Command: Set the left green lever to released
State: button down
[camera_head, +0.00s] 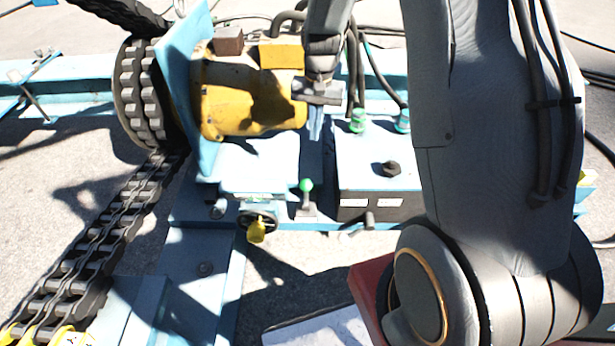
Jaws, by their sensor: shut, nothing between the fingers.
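A lever with a round green knob (306,186) stands upright on a small grey base at the front edge of the light-blue machine. I cannot tell which setting its position stands for. My gripper (315,134) points down above and slightly right of the lever, apart from it in the picture. Its fingers are together with nothing between them. The depth gap between fingertips and knob is hard to judge.
A yellow motor (245,100) stands left of my gripper. Right of the lever is a control box (370,165) with a black knob, with green fittings (357,120) behind it. A handwheel with a yellow handle (257,230) is at front left. A heavy chain (95,245) runs further left.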

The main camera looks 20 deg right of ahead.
jog(key=shift+w+d+f, duration=0.1)
jog(key=shift+w+f, duration=0.55)
jog(key=shift+f, duration=0.2)
jog(key=s+a+f+b, duration=0.1)
jog(key=s+f, duration=0.1)
jog(key=f, duration=0.3)
jog(key=s+a+f+b, duration=0.1)
jog(key=f, duration=0.4)
jog(key=shift+s+a+f, duration=0.25)
jog(key=shift+s+f, duration=0.1)
jog(key=shift+s, duration=0.05)
